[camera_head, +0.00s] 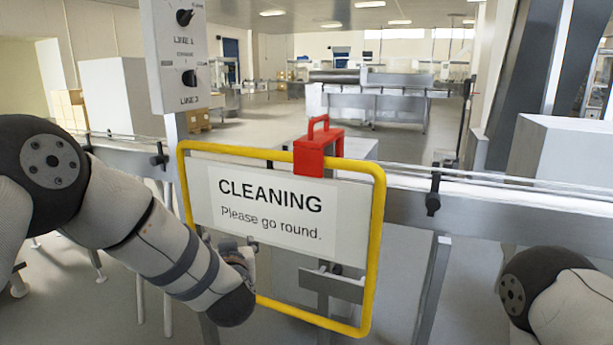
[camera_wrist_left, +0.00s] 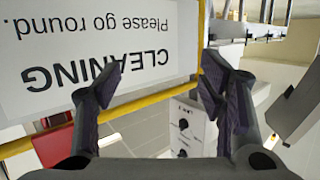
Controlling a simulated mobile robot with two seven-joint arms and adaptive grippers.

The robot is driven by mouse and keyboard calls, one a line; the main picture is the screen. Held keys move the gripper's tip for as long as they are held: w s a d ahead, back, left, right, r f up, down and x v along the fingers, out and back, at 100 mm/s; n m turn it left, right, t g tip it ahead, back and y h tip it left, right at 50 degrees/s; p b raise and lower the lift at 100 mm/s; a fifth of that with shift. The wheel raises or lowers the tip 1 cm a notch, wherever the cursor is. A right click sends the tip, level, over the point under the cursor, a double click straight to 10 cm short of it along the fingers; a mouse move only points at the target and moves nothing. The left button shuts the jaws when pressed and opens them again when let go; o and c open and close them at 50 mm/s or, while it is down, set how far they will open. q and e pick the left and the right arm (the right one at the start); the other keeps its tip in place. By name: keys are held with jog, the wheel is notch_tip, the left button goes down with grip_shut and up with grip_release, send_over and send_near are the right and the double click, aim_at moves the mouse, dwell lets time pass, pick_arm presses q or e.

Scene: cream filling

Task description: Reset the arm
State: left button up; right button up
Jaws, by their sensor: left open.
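My left arm comes in from the left in the head view. Its gripper (camera_head: 243,262) is in front of the sign's lower left part and is largely hidden by my own forearm. In the left wrist view the left gripper (camera_wrist_left: 160,82) is open, with nothing held between its two dark finger pads. The white "CLEANING Please go round." sign (camera_head: 270,208) in its yellow frame (camera_head: 379,240) appears upside down in the left wrist view (camera_wrist_left: 90,45). Only a rounded part of my right arm shows at lower right in the head view; its gripper is out of view.
A red clamp-like block (camera_head: 318,152) sits at the sign's top edge. A grey conveyor rail (camera_head: 480,208) crosses behind the sign. A control panel with knobs (camera_head: 176,55) stands at upper left and a white box (camera_head: 563,160) at right. Open floor lies farther back.

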pick_arm(q)
jog(key=s+a+f+m+g+h, duration=0.25)
jog(key=s+f+g, duration=0.45)
jog(key=s+f, duration=1.45)
jog(key=s+a+f+g, duration=0.1)
jog(key=s+f+g, duration=0.1)
jog(key=s, duration=0.8)
jog(key=s+a+f+g+h, duration=0.1)
jog(key=s+g, duration=0.3)
jog(key=s, duration=0.6)
jog(key=s+a+f+g, duration=0.2)
jog(key=s+f+g, duration=0.1)
jog(key=s, duration=0.7)
jog(key=shift+f, duration=0.15)
jog(key=shift+h, duration=0.25)
